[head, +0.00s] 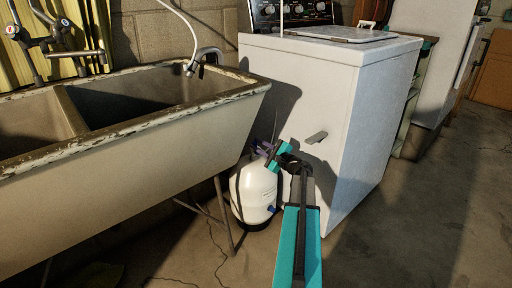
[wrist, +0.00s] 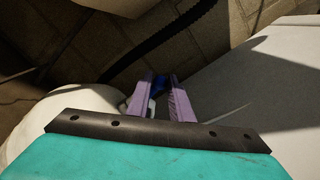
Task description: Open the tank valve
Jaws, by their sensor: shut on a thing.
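The white tank (head: 252,190) stands on the floor between the sink and the washing machine. Its rounded white top also shows at the left of the wrist view (wrist: 75,108). My gripper (head: 262,147) is at the top of the tank, coming in from the right. In the wrist view its two purple fingers (wrist: 160,80) are closed on the blue tank valve (wrist: 159,84). Only a small part of the valve shows between and beyond the fingertips. In the head view the valve is hidden by my gripper and shadow.
The white washing machine (head: 350,110) stands close to the right of my arm. A worn double sink (head: 130,150) is at the left, its thin metal legs near the tank. A dark hose (wrist: 160,38) runs along the block wall behind. Open floor lies at the front right.

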